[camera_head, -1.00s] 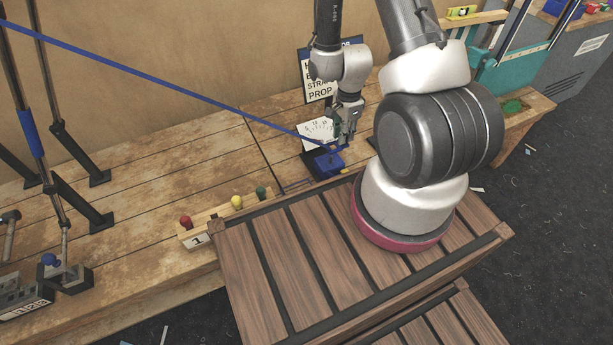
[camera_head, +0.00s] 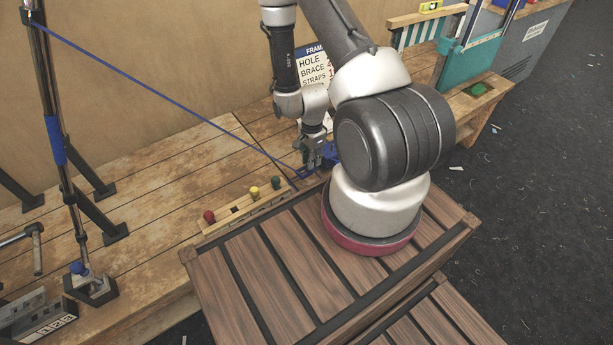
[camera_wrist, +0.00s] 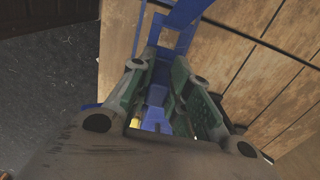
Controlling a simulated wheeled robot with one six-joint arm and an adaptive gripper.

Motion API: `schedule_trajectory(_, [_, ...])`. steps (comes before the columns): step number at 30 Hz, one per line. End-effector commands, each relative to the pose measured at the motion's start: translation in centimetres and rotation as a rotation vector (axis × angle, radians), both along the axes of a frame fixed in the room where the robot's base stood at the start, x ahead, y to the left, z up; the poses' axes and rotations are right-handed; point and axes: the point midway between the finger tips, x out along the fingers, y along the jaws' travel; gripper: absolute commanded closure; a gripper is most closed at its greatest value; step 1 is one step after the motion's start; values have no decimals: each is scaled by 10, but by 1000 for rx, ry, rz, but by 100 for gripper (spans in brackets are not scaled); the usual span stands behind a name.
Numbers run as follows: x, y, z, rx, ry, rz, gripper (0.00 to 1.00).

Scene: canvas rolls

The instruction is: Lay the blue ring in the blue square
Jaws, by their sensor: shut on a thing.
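My gripper (camera_head: 313,163) is low over the bench, at the end of a long blue strap (camera_head: 165,95). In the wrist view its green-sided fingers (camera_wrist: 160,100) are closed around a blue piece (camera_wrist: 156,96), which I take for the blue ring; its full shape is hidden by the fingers. Blue bands (camera_wrist: 182,18) show just beyond the fingertips over the wood; I cannot tell which are strap and which are the blue square. In the head view a short blue line (camera_head: 291,184) lies on the bench beside the gripper, perhaps an edge of the square.
A blue box (camera_head: 333,154) stands just right of my gripper, partly hidden. A rail with red (camera_head: 209,216), yellow (camera_head: 254,192) and green (camera_head: 276,182) knobs lies to the left. A dark post (camera_head: 62,140) holds the strap's far end. A lettered board (camera_head: 313,75) stands behind.

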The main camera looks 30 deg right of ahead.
Motion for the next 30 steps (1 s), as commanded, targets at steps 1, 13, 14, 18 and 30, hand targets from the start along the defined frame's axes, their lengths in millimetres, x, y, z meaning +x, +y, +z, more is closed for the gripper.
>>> schedule_trajectory(1, [-1, 0, -8, 0, 2, 0, 100])
schedule_trajectory(13, [0, 0, -57, 0, 0, 0, 100])
schedule_trajectory(14, [0, 0, -59, 0, 0, 0, 100])
schedule_trajectory(18, [0, 0, -59, 0, -1, 0, 100])
schedule_trajectory(30, [0, 0, -61, 0, -1, 0, 60])
